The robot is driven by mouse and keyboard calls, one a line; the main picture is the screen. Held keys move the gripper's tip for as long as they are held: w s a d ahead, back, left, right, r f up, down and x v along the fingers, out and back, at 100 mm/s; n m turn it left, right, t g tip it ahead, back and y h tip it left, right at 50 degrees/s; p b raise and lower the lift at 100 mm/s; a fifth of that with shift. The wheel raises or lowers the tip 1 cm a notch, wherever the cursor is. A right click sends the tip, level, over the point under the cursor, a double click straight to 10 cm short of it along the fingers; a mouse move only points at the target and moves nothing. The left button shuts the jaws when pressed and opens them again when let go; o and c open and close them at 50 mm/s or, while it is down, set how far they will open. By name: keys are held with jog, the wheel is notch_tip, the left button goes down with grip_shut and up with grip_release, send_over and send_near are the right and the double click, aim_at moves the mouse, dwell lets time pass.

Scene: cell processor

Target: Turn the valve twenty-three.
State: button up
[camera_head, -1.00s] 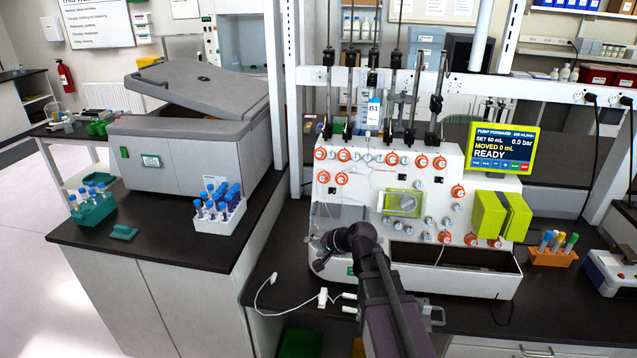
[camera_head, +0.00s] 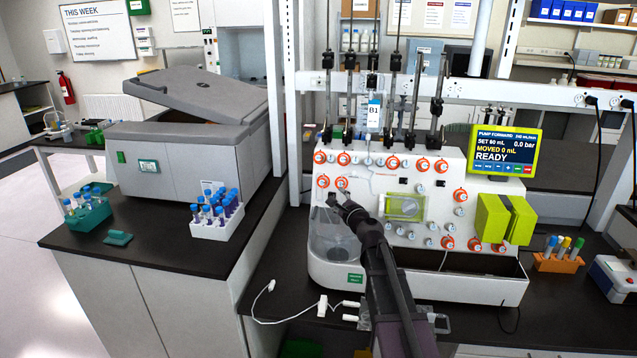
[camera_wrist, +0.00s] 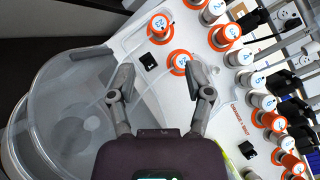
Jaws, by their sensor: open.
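The white cell processor panel carries orange-ringed valves. In the wrist view, the upper-left valve (camera_wrist: 160,24) has a white cap whose number appears to read 23. It matches the leftmost lower-row valve (camera_head: 323,181) in the head view. A neighbouring orange-ringed valve (camera_wrist: 181,62) is nearer, just inside my right fingertip; its number is hard to read. My gripper (camera_wrist: 162,82) is open and empty, with its fingers apart on the panel's lower left. In the head view my gripper (camera_head: 340,204) is just below these two valves, and I cannot tell whether it touches anything.
A clear round chamber (camera_wrist: 65,115) lies left of my gripper in the wrist view. A clear-and-green pump window (camera_head: 404,207), a yellow-green block (camera_head: 492,218) and a screen (camera_head: 505,150) reading READY are to the right. A tube rack (camera_head: 217,226) stands left.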

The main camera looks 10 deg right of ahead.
aim_at(322, 183)
jog(key=x, duration=1.3)
jog(key=shift+w+a, duration=0.1)
jog(key=shift+w, duration=0.3)
grip_shut()
